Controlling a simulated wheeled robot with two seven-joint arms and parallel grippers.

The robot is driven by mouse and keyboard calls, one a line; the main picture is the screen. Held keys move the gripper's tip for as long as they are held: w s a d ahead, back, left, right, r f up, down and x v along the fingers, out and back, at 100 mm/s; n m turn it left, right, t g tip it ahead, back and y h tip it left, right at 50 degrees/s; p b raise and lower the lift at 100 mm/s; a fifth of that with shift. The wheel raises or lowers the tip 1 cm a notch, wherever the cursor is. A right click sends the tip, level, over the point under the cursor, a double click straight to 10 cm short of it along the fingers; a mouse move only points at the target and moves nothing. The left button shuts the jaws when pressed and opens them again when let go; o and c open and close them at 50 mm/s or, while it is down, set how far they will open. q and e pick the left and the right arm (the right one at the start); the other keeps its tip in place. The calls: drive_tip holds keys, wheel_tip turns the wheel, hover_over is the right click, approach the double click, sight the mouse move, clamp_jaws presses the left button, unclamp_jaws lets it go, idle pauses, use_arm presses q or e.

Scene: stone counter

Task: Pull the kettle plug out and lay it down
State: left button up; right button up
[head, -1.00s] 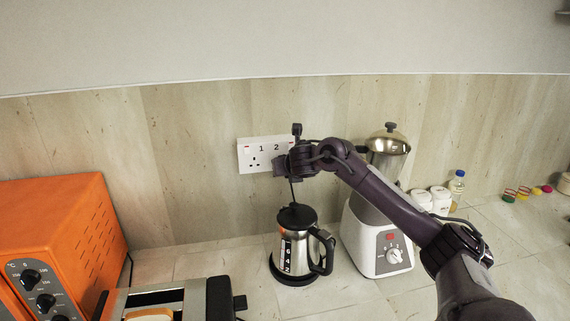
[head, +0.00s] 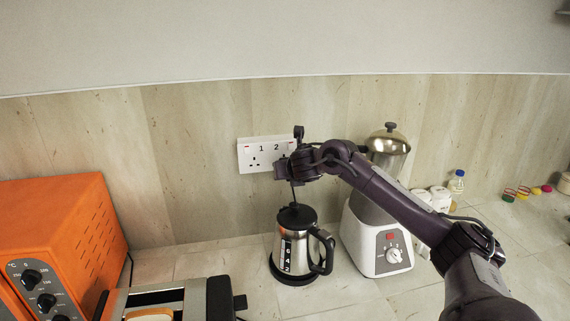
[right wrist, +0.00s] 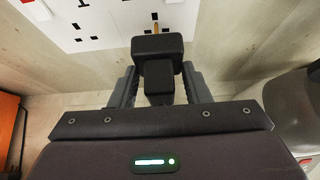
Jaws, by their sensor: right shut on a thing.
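The black kettle plug (right wrist: 158,62) is between the fingers of my right gripper (right wrist: 160,88) in the right wrist view. A brass pin shows at its far end, in front of the white double socket (right wrist: 100,15). I cannot tell whether the pin tips are clear of the holes. In the head view my right gripper (head: 280,171) is shut at the right half of the socket plate (head: 254,155), numbered 2, and hides the plug. The steel kettle (head: 297,245) with black lid and handle stands upright on the counter below. My left gripper is not in view.
A white blender (head: 365,243) stands right of the kettle. A toaster (head: 170,300) and an orange oven (head: 70,230) are at the left. White jars (head: 440,198) and a small bottle (head: 456,182) stand further right. Bare counter (head: 215,262) lies left of the kettle.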

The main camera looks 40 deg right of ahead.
drive_tip(key=shift+s, duration=0.1)
drive_tip(key=shift+s+a, duration=0.5)
drive_tip(key=shift+s, duration=0.35)
drive_tip(key=shift+s+a, duration=0.45)
drive_tip(key=shift+s, duration=0.4)
